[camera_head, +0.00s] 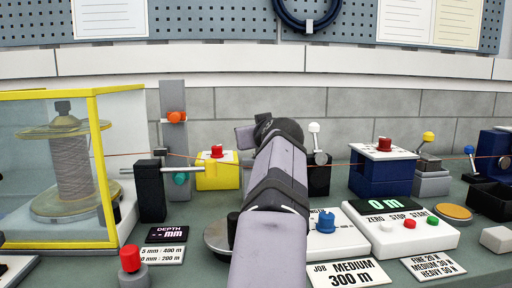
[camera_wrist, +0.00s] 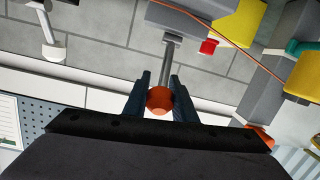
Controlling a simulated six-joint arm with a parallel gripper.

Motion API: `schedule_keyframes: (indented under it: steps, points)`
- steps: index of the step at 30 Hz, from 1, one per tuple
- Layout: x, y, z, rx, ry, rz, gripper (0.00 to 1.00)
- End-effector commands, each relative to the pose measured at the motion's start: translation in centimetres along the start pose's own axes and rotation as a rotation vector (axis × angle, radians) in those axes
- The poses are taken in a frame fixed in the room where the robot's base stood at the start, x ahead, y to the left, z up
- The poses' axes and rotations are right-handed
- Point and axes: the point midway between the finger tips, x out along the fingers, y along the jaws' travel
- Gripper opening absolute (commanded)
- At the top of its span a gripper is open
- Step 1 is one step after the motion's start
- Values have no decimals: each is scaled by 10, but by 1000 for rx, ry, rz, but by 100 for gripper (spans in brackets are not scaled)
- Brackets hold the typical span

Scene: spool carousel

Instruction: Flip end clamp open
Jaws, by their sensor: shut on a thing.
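The end clamp shows in the wrist view as a grey block (camera_wrist: 187,17) with a grey lever (camera_wrist: 169,62) ending in an orange ball knob (camera_wrist: 160,99). My gripper (camera_wrist: 160,88) is shut on this knob, with one dark finger on each side. In the head view my own arm hides the knob, the lever and the fingertips. An orange wire (camera_wrist: 230,36) passes by the clamp block in the wrist view; I cannot tell whether it is pinched there.
A yellow box with a red knob (camera_head: 217,170) stands just left of my arm. A grey post with an orange knob (camera_head: 176,117) stands farther left. A white-knobbed lever (camera_head: 314,127) and a blue box (camera_head: 383,170) stand to the right. A control panel (camera_head: 408,237) is at front right.

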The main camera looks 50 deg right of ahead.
Motion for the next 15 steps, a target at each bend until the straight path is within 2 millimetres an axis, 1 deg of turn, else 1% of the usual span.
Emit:
schedule_keyframes:
  steps: [1, 15]
  points:
    - [0, 0, 2, -1, 12, 2, 0]
    - [-2, 0, -1, -2, 34, 5, 0]
